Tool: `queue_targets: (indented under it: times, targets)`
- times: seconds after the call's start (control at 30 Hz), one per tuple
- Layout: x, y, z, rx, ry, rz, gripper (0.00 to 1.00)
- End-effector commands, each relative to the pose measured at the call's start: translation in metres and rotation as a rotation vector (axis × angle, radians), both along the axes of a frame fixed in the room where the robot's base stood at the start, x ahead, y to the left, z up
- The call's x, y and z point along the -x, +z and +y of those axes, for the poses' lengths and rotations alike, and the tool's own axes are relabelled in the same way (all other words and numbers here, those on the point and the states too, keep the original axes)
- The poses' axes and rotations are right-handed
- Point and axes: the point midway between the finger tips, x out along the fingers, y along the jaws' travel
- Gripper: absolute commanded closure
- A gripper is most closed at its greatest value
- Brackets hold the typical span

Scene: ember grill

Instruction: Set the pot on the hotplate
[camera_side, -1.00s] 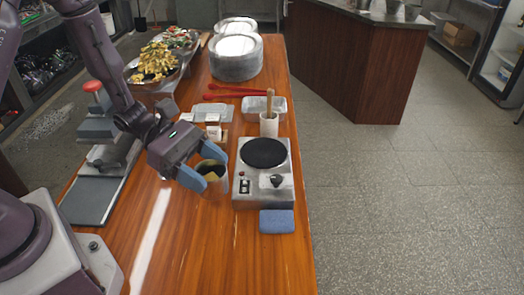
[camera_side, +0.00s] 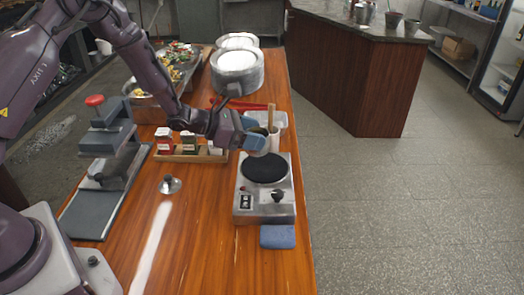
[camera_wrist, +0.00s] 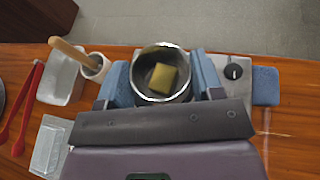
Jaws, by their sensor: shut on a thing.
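The pot (camera_wrist: 161,54) is a small round metal vessel with a shiny rim and a yellow block (camera_wrist: 163,78) inside. My gripper (camera_wrist: 163,80) is shut on the pot, with a blue finger on each side of it. In the side view the pot (camera_side: 269,145) is partly hidden by my blue fingers. It is held in the air at the back edge of the hotplate (camera_side: 265,203), near its round black plate (camera_side: 264,168). The hotplate is a grey box with a knob on its front; part of it shows right of the pot in the wrist view (camera_wrist: 233,62).
A blue sponge (camera_side: 277,237) lies before the hotplate. A small lid (camera_side: 170,184) and a seasoning rack (camera_side: 188,156) are to the left.

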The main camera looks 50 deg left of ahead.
Motion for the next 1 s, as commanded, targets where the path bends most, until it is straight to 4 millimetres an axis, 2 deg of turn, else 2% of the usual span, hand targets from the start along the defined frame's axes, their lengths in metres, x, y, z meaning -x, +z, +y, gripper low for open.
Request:
queue_targets:
  times: [0.1,0.2,0.37,0.53,0.97,1.0]
  targets:
    - [-0.016,-0.018,-0.001,0.000,-0.003,-0.004,0.75]
    - [-0.023,-0.025,-0.001,0.001,-0.002,-0.006,0.75]
    - [-0.032,-0.036,-0.001,0.000,-0.003,-0.004,0.75]
    - [-0.030,-0.060,-0.001,0.001,-0.002,-0.003,0.75]
    - [-0.030,-0.067,0.000,0.001,-0.002,-0.006,0.75]
    - [-0.030,-0.068,0.000,-0.001,-0.002,-0.003,0.33]
